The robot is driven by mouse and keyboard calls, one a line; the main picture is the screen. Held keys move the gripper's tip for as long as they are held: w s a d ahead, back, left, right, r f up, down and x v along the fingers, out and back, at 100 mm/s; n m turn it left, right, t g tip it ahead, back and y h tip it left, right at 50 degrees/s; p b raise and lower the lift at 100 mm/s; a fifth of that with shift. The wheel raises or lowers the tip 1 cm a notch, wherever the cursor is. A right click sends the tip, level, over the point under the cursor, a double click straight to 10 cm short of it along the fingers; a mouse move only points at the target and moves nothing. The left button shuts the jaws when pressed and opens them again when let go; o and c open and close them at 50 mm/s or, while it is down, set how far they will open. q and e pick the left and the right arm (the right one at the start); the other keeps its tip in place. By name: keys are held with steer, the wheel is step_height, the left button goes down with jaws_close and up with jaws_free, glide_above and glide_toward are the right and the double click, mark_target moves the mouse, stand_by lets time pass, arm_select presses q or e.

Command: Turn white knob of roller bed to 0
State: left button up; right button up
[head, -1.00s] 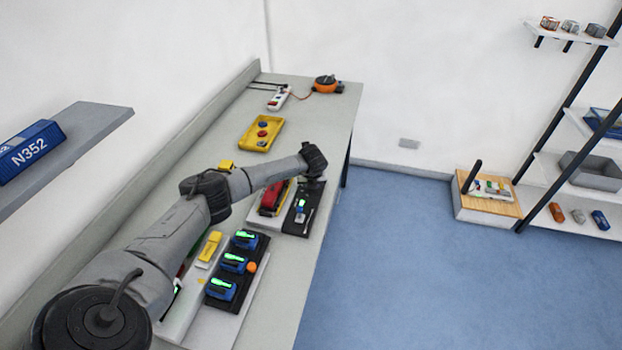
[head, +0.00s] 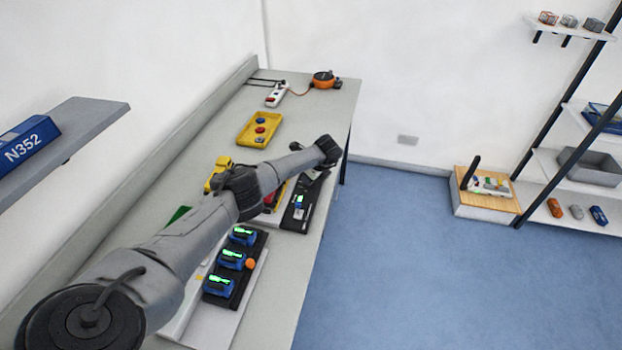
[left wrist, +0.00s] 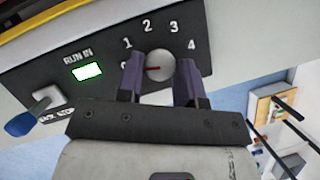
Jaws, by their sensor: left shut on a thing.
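The white knob (left wrist: 159,62) sits on a black panel (left wrist: 85,45) with a dial marked 1, 2, 3 and 4; a mark at its left is partly hidden by a finger. A red line on the knob points left, toward that partly hidden mark. My left gripper (left wrist: 160,70) is shut on the knob, one finger on each side. In the head view, the black panel (head: 297,212) lies near the bench's right edge; my wrist is above its far end and the knob is hidden there.
The same panel carries a green-lit RUN IN display (left wrist: 88,72) and a blue-tipped lever (left wrist: 28,122). Three blue units (head: 231,259) stand nearer on the bench.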

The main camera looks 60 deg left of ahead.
arm_select(q)
steer(key=shift+n, duration=0.5)
steer(key=o, duration=0.9)
steer(key=shift+g, duration=0.3)
steer(key=shift+r, duration=0.1)
steer(key=shift+w+d+r, duration=0.1)
steer(key=shift+d+r, duration=0.05)
steer(key=shift+r, duration=0.15)
steer(key=p+v, duration=0.2)
steer(key=v, duration=1.1)
